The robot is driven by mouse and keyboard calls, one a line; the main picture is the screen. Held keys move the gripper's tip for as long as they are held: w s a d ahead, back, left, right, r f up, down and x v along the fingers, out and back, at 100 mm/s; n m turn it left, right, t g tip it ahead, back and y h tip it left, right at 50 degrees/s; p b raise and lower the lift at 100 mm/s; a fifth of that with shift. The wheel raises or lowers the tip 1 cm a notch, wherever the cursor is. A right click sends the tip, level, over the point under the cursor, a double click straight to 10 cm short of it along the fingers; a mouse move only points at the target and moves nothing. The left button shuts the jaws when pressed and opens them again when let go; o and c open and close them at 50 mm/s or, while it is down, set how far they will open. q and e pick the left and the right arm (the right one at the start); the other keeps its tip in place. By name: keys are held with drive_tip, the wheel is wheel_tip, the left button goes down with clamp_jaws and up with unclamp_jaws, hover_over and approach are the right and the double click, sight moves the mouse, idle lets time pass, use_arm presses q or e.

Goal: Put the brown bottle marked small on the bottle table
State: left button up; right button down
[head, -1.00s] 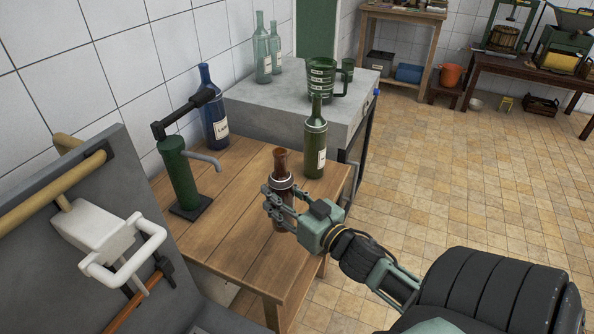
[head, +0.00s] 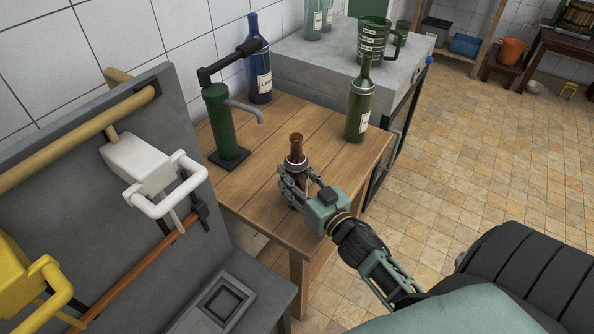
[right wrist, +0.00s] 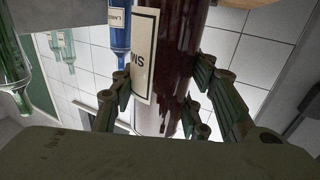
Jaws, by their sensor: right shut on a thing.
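The brown bottle (head: 296,158) stands upright in my right gripper (head: 293,184), over the near right part of the wooden table (head: 262,172). The gripper's fingers are shut around its body. I cannot tell whether its base touches the wood; the gripper hides it. In the right wrist view the fingers flank the brown bottle (right wrist: 176,60), and its pale label (right wrist: 143,58) reads "SMA", upside down and partly cut off. My left gripper is not in view. I cannot tell which surface is the bottle table.
A green pump (head: 222,125), a blue labelled bottle (head: 259,65) and a green bottle (head: 360,100) stand on the wooden table. Behind is a grey counter (head: 330,62) with a green measuring jug (head: 373,40). A grey stand (head: 95,215) with a white handled part is at left.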

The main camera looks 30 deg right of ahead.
idle(0.3)
drive_tip(key=c, duration=1)
unclamp_jaws()
drive_tip(key=shift+r, duration=0.15)
drive_tip(key=s+b, duration=0.1)
drive_tip(key=s, duration=1.1)
